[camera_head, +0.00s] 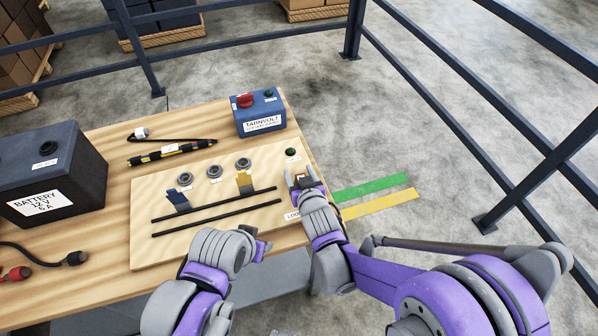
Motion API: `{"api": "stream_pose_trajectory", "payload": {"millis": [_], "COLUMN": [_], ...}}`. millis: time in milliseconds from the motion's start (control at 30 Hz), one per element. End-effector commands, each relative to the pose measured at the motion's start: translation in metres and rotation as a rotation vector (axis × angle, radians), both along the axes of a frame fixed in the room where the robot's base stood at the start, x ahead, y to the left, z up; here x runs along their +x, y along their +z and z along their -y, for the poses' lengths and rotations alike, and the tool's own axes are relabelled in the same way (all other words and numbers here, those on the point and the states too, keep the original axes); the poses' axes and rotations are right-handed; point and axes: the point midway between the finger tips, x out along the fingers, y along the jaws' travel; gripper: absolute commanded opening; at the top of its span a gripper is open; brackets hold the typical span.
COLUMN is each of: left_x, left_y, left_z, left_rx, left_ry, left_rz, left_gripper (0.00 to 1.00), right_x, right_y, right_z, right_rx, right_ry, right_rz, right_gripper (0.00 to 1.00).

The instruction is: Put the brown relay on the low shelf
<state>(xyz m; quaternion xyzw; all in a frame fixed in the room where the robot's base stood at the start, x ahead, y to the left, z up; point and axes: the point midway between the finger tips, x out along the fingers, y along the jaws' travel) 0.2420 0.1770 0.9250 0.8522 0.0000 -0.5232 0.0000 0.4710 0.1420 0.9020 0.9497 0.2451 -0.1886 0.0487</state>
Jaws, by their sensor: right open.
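My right gripper (302,178) is open over the right end of the pale wooden board on the table. A small brown patch, probably the brown relay (300,177), shows between its fingers. The fingers hide most of it, and I cannot tell if they touch it. My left gripper (264,249) is near the front edge of the table, with nothing visible in it; its jaw opening is unclear. A grey surface, probably the low shelf (268,287), shows below the table's front edge, partly hidden by my arms.
The board (220,235) carries black rails, a blue piece (178,199), a yellow piece (244,182) and several round knobs. A battery (52,170) stands left, and a blue box (260,113) at the back. Dark railings (440,115) border the floor.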

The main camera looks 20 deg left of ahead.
Motion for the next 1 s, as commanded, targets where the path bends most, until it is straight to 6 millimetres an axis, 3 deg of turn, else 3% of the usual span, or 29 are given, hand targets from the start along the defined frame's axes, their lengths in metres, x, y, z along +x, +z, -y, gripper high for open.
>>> {"api": "stream_pose_trajectory", "payload": {"millis": [600, 1000], "left_x": [-0.001, 0.0], "left_y": [-0.002, -0.001], "left_z": [0.0, 0.0], "left_rx": [0.0, 0.0], "left_ry": [0.0, 0.0], "left_rz": [-0.001, -0.001], "left_gripper": [0.5, 0.5], "right_x": [-0.076, -0.086], "right_y": [0.04, 0.044], "right_z": [0.044, 0.05], "right_rx": [0.0, 0.0], "right_ry": [0.001, 0.0], "right_rz": [0.001, 0.0], "right_gripper": [0.67, 0.67]}}
